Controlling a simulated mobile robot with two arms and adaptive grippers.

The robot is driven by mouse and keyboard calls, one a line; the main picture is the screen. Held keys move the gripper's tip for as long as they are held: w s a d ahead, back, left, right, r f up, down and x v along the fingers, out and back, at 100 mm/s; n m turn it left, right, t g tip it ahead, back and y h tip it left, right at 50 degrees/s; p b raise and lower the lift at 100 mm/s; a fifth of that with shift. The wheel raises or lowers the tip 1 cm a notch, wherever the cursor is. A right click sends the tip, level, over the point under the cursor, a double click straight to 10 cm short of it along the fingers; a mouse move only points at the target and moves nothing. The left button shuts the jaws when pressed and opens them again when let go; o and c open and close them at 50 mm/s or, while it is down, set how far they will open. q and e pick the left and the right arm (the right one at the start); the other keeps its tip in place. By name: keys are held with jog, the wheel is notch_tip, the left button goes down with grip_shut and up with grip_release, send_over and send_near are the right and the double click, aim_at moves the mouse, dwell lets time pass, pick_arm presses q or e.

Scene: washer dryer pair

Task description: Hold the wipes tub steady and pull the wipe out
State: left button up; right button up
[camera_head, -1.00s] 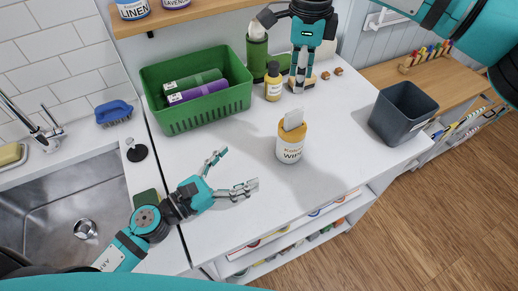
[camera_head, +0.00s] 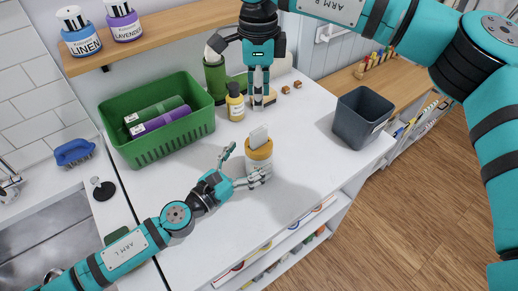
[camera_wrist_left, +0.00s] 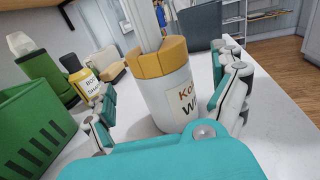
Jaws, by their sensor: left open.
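The wipes tub (camera_head: 259,165) is white with an orange lid and stands upright on the white counter. A pale wipe (camera_head: 258,137) sticks up from its lid. My left gripper (camera_head: 245,165) is open at the tub's left side, with one finger at its near side. In the left wrist view the tub (camera_wrist_left: 165,90) stands between the spread fingers of the left gripper (camera_wrist_left: 170,105); I see no firm grip on it. My right gripper (camera_head: 258,98) points down over the back of the counter, away from the wipe; its finger gap is unclear.
A green basket (camera_head: 160,150) with rolls stands left. A yellow bottle (camera_head: 235,103) and a green bottle (camera_head: 215,80) stand near my right gripper. A dark grey bin (camera_head: 362,118) stands at the right edge. The sink (camera_head: 50,235) is at lower left.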

aim_at(258, 129)
pick_arm(q)
jog(key=shift+x, duration=2.25)
jog(key=shift+s, duration=0.1)
jog(key=c, duration=1.4)
jog(key=shift+o, duration=0.2)
pick_arm(e)
jog(key=shift+o, duration=0.4)
jog(key=n, duration=0.3)
jog(key=shift+s+a+f+n+h, duration=0.2)
jog(key=shift+s+a+n+h, duration=0.1)
jog(key=shift+a, duration=0.05)
jog(key=n, duration=0.2)
jog(key=n+t, duration=0.1)
jog(key=n, duration=0.1)
jog(key=shift+s+a+f+h, duration=0.1)
jog(key=shift+s+a+h, duration=0.15)
jog(key=shift+a+h, duration=0.1)
jog(key=shift+f, duration=0.15)
jog(key=f, duration=0.4)
jog(key=d+f, duration=0.1)
jog(key=f, duration=0.2)
jog(key=w+f, duration=0.1)
jog(key=f, duration=0.3)
jog(key=shift+d+f, duration=0.2)
jog(key=shift+f, duration=0.1)
jog(key=shift+c, duration=0.4)
jog(key=shift+w, duration=0.1)
grip_shut()
